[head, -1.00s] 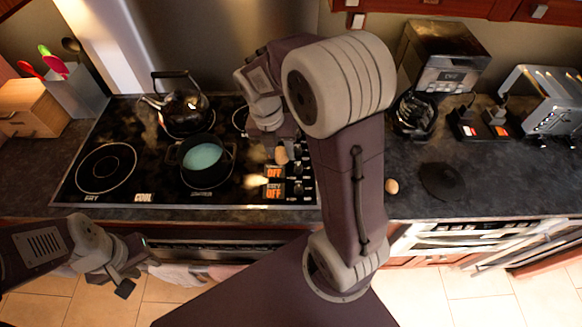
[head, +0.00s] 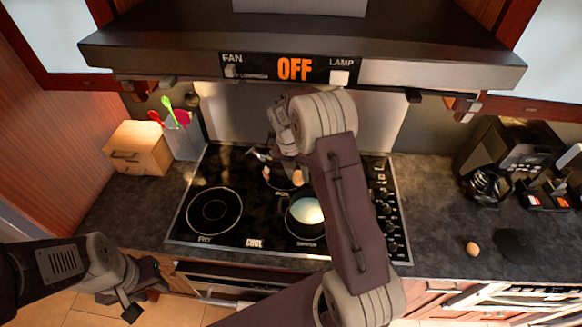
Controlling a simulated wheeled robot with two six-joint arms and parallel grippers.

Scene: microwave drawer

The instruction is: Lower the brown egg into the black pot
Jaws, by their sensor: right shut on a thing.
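The black pot (head: 289,222) sits on the cooktop with pale liquid in it. My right arm covers its right side. My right gripper (head: 296,170) is shut on a brown egg (head: 298,178), whose lower part shows below the gripper. In the picture the egg is just above the pot's far rim, apart from the liquid; its exact height is hard to tell. Another brown egg (head: 472,248) lies on the counter at the right. My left gripper (head: 144,297) is open and empty in front of the counter at the lower left.
A kettle (head: 268,174) stands behind the pot, partly hidden by my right gripper. A range hood (head: 420,72) hangs above the cooktop. The front-left burner (head: 214,211) is bare. A wooden box (head: 140,148) and utensil holder (head: 185,140) stand at the left.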

